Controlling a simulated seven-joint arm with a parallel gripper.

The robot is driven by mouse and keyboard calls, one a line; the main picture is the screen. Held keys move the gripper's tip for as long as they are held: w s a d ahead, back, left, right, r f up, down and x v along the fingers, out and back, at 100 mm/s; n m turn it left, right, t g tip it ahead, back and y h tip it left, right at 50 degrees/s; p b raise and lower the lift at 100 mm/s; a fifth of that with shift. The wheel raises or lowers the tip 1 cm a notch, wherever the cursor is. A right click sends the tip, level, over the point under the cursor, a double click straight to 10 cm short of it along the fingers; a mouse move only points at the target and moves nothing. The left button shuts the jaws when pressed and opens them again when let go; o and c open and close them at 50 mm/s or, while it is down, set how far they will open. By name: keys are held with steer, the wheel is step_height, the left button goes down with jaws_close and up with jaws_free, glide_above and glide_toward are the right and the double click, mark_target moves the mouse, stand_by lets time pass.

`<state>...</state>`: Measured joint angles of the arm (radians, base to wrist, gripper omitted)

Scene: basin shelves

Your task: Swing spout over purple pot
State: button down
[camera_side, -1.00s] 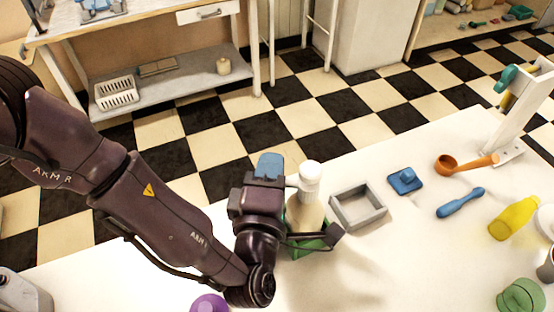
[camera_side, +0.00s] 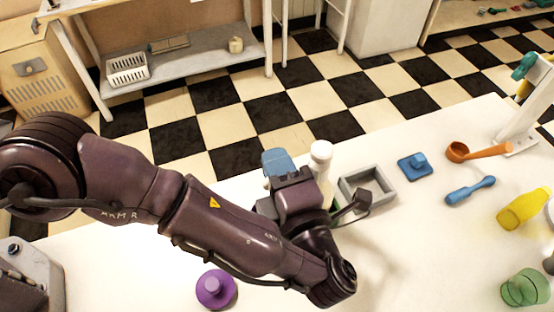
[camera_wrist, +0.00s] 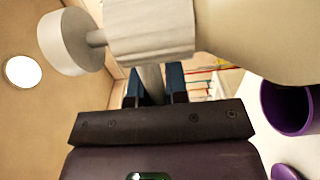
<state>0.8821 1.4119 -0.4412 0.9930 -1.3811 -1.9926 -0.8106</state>
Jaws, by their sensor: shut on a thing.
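My gripper (camera_wrist: 154,82) shows two blue fingers in the wrist view, shut on a pale grey bar that seems to be the spout (camera_wrist: 152,78). The bar meets an off-white ridged body (camera_wrist: 150,32) with a round knob (camera_wrist: 66,42) at its left. A white-capped upright (camera_side: 321,152), likely the tap body, stands just behind my wrist in the side view. The purple pot (camera_wrist: 284,106) is open-topped at the right of the wrist view, apart from the gripper. A purple knobbed lid-like piece (camera_side: 215,289) lies left of my forearm; my arm hides the fingertips there.
A grey open tray (camera_side: 367,190), blue block (camera_side: 414,166), orange scoop (camera_side: 480,151), blue tool (camera_side: 470,190), yellow bottle (camera_side: 523,208) and green container (camera_side: 525,288) are to the right.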

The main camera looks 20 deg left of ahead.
stand_by(0.3)
steer(key=c, duration=1.1)
jaws_free()
steer(key=s+d+r, duration=0.3)
steer(key=r, duration=0.4)
steer(key=shift+s+d, duration=0.25)
steer(key=shift+s, duration=0.05)
